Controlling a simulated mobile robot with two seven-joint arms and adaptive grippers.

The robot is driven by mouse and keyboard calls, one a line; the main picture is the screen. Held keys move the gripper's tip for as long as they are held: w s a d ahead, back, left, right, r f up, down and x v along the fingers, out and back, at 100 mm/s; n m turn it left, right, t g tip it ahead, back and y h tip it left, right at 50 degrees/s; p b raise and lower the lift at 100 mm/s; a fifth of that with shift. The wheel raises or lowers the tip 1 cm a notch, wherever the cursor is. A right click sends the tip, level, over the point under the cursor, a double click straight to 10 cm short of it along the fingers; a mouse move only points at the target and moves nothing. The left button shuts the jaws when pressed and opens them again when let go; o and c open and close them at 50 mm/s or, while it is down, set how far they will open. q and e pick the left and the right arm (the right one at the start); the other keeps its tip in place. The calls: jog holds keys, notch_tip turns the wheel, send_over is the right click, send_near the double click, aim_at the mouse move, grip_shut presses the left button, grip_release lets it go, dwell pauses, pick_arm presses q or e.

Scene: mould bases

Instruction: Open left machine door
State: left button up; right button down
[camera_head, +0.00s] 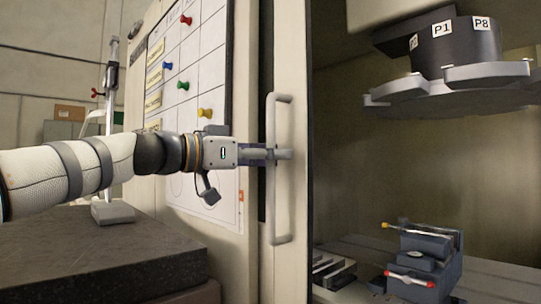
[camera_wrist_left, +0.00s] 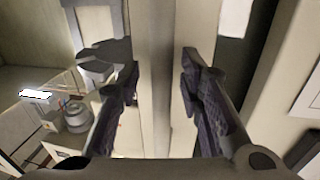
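The left machine door (camera_head: 292,75) is a cream upright panel with a tall grey bar handle (camera_head: 280,220). To its right, the machine's interior is exposed. My left gripper (camera_head: 279,153) is at the middle of the handle, its fingers reaching to the bar and overlapping it. In the left wrist view my left gripper (camera_wrist_left: 160,68) has its two dark fingers apart, with pale upright surfaces showing between them. Whether the fingers touch the bar cannot be told. My right gripper is in neither view.
A tool carousel (camera_head: 452,82) hangs inside the machine above a dark vise (camera_head: 425,262). A dark stone slab (camera_head: 105,250) with an upright height gauge (camera_head: 112,213) stands at left, below my left arm. A pinned chart (camera_head: 190,70) is on the panel behind the arm.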

pick_arm(q)
jog(key=shift+a, duration=0.1)
jog(key=v, duration=1.1)
jog(key=shift+s+a, duration=0.2)
jog(key=shift+a, duration=0.15)
